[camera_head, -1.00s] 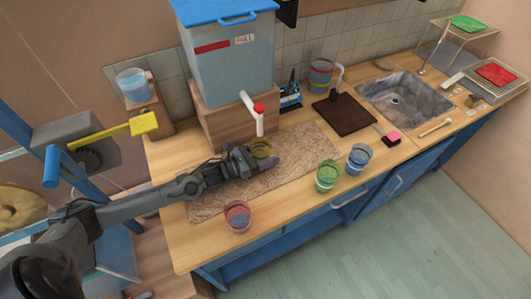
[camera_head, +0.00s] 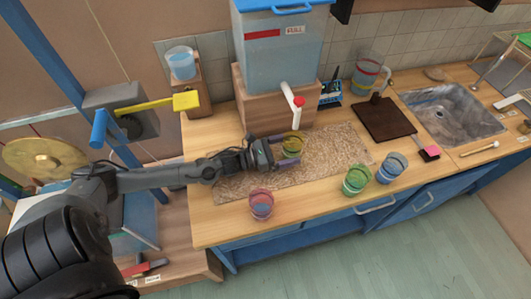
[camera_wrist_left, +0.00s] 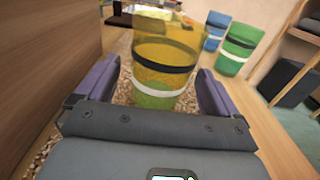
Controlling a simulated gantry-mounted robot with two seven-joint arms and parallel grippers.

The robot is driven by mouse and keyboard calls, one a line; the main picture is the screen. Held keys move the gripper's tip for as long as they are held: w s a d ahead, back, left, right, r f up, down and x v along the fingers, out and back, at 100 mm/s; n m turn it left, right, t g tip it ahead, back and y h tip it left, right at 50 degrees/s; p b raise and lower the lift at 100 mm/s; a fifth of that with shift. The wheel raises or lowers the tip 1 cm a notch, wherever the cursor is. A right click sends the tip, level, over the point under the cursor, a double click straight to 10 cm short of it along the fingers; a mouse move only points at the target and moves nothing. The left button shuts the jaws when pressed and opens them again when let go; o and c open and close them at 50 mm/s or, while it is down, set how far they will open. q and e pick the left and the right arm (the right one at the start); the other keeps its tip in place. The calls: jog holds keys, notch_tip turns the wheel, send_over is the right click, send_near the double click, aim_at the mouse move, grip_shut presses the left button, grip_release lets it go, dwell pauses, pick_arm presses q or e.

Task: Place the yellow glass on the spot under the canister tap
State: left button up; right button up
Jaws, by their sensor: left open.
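The yellow glass (camera_head: 292,145) stands upright on a speckled mat, just below the canister tap (camera_head: 296,108). The tap is white with a red knob and sticks out from the canister (camera_head: 275,55) on a wooden block. My left gripper (camera_head: 288,152) is open, its fingers on either side of the yellow glass. In the left wrist view the yellow glass (camera_wrist_left: 165,68), with black and white bands, stands between the two purple-grey fingertips (camera_wrist_left: 155,88), with gaps on both sides. The glass's base is partly hidden by the gripper. My right gripper is not in view.
A pink glass (camera_head: 261,204) stands near the counter's front edge. A green glass (camera_head: 356,180) and a blue glass (camera_head: 391,168) stand to the right. The mat (camera_head: 240,185) is otherwise bare. A dark board (camera_head: 384,118) and a sink (camera_head: 452,112) lie further right.

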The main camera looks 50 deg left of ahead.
pick_arm(q)
jog(key=p+v, duration=0.1)
jog(key=v, duration=0.7)
jog(key=shift+s, duration=0.2)
jog(key=shift+s, duration=0.1)
